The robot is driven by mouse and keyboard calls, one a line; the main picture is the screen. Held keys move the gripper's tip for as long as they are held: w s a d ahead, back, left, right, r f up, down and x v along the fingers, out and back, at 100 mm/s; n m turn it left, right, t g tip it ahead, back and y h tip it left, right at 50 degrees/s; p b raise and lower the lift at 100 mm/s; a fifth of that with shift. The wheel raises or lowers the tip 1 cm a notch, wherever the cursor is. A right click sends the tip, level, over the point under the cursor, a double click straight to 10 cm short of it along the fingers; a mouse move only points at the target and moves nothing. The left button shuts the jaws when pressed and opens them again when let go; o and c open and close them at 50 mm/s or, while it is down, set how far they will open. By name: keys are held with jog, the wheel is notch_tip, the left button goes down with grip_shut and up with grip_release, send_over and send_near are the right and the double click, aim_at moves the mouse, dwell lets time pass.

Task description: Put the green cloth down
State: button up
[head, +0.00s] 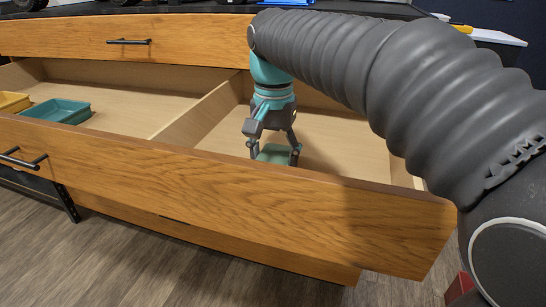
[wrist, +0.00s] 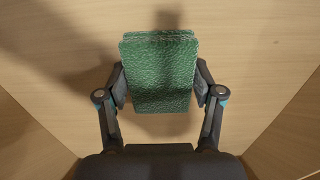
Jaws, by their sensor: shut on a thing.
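The green cloth (wrist: 158,75) is a folded, textured block between the fingers of my gripper (wrist: 160,88) in the wrist view. Both fingers press on its sides. In the head view my gripper (head: 274,155) points down inside the right compartment of the open drawer (head: 330,145), with the green cloth (head: 273,153) at its fingertips. The cloth is low, close to the drawer floor; I cannot tell whether it touches. The drawer front hides part of the compartment floor.
A wooden divider (head: 205,112) splits the drawer. The left compartment holds a teal tray (head: 57,110) and a yellow tray (head: 12,102). The drawer floor around the cloth is bare. A closed drawer (head: 180,40) is above. Compartment walls flank my gripper.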

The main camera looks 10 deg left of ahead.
aim_at(273, 157)
jog(key=shift+f, duration=0.15)
jog(key=o, duration=1.1)
notch_tip(273, 157, up, 12)
jog(key=p, duration=0.1)
jog(key=shift+r, duration=0.2)
